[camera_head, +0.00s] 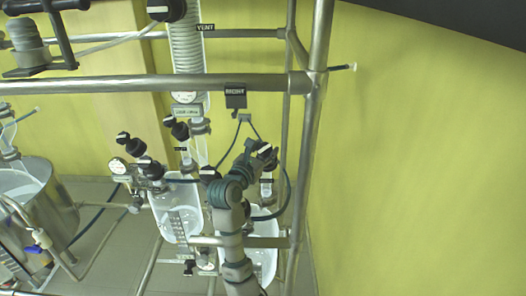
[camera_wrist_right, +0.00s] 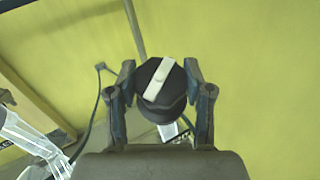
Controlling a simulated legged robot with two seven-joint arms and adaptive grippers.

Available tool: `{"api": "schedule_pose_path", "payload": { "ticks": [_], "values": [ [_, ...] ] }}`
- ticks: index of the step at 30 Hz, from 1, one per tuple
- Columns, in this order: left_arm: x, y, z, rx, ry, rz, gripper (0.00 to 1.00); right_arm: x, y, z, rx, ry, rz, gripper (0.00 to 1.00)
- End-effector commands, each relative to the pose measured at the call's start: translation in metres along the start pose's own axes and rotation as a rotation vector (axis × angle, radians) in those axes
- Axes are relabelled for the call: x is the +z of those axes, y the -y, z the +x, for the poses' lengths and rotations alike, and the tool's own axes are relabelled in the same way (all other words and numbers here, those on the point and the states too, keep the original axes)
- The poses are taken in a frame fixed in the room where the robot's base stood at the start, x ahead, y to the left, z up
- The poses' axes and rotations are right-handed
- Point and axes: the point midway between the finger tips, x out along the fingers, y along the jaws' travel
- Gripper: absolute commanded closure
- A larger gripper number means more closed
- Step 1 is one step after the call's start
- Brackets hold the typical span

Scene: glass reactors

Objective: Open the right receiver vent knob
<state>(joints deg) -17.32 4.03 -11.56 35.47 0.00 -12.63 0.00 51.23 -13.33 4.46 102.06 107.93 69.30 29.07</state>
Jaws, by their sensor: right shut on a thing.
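The right receiver vent knob (camera_wrist_right: 152,98) is a round black knob with a white bar across its top. In the right wrist view it sits between the two fingers of my right gripper (camera_wrist_right: 160,75), which is shut on it from both sides. The white bar runs slantwise, from upper right to lower left. In the head view my right gripper (camera_head: 255,158) is at the knob, above the right glass receiver (camera_head: 264,262); my wrist and fingers hide part of the knob and its mount. My left gripper is not in view.
A steel frame post (camera_head: 309,150) stands just right of my arm, and a sign marked RIGHT (camera_head: 235,90) hangs from the upper rail. Another glass receiver (camera_head: 178,205) with black knobs is at left. A dark hose (camera_head: 288,190) loops by my gripper.

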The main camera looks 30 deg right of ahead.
Motion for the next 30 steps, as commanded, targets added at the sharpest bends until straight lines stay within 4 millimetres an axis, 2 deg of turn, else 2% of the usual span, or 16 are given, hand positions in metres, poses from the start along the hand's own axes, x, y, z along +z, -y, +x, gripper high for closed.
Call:
{"api": "schedule_pose_path", "payload": {
  "ticks": [1, 11, 30],
  "values": [
    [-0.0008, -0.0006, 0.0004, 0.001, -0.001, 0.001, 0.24, -0.0055, 0.0003, 0.0018, -0.003, -0.011, -0.005, 0.84],
    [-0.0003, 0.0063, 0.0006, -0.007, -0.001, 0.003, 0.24, -0.0075, -0.0001, 0.0010, 0.041, -0.015, -0.028, 0.84],
    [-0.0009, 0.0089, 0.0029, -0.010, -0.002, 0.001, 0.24, -0.0079, -0.0006, -0.0001, 0.433, -0.015, -0.247, 0.84]
  ]
}}
